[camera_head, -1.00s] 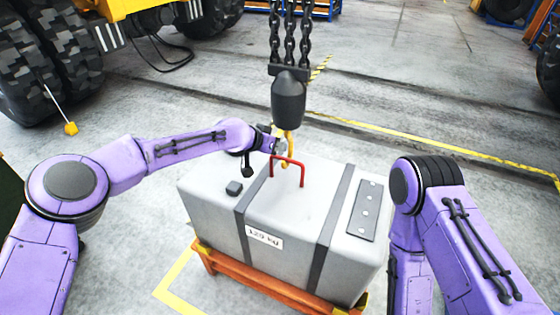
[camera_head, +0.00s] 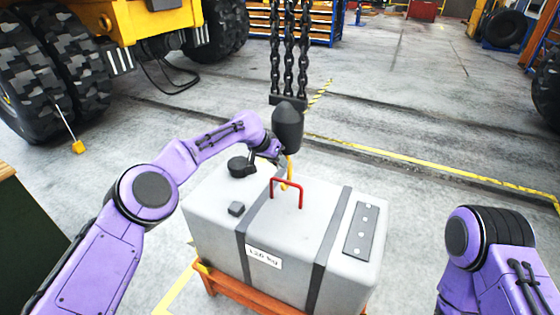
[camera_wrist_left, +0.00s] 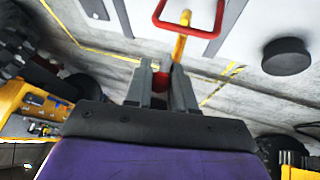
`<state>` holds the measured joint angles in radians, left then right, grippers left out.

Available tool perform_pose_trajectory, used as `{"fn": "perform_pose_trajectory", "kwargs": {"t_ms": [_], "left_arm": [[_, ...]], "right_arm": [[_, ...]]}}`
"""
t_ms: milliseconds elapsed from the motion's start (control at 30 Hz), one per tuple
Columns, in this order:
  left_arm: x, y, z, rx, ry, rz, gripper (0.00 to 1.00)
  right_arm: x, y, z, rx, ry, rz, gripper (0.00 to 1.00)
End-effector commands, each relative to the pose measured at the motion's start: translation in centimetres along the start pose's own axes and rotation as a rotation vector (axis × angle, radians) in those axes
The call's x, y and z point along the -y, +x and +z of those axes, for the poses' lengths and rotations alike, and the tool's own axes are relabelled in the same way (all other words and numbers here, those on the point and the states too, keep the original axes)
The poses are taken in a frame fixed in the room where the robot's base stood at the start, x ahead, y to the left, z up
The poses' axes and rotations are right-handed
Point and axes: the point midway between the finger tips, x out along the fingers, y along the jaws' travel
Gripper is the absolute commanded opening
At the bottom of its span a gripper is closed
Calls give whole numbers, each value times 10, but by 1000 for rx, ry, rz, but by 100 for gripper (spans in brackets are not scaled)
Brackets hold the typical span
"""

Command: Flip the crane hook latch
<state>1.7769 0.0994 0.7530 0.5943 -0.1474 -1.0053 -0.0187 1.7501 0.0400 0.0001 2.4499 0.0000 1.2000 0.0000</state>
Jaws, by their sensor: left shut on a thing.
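The yellow crane hook (camera_head: 290,169) hangs from a dark hook block (camera_head: 288,128) on black chains. Its lower end is at the red lifting handle (camera_head: 287,184) on the grey casting marked 120 kg (camera_head: 290,230). In the left wrist view the hook (camera_wrist_left: 181,38) overlaps the red handle loop (camera_wrist_left: 216,22); I cannot tell if it passes through. My left gripper (camera_head: 277,152) is beside the hook, just under the block. In its wrist view the fingers (camera_wrist_left: 161,82) are shut on a small red piece, apparently the latch (camera_wrist_left: 160,79), mostly hidden. My right gripper is out of view.
The casting rests on an orange stand (camera_head: 240,290). A truck with large tyres (camera_head: 50,70) stands at the back left. The floor at right is open.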

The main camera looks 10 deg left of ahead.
Motion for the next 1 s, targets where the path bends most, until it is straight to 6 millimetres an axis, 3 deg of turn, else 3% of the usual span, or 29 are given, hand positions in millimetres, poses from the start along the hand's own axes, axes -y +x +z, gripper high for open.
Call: {"fn": "perform_pose_trajectory", "kwargs": {"t_ms": [133,167,200,233,567,667,1000], "left_arm": [[-3,2,1,2,-2,6,0],[-3,2,1,2,-2,6,30],[-3,2,1,2,-1,5,43],[-3,2,1,2,-1,5,46],[0,-3,0,-1,1,0,46],[1,-16,0,-3,2,-2,46],[0,-89,0,0,0,0,46]], "right_arm": [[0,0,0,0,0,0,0],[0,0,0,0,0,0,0],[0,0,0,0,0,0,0],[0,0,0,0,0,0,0],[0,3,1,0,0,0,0],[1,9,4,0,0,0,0],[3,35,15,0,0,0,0]]}}
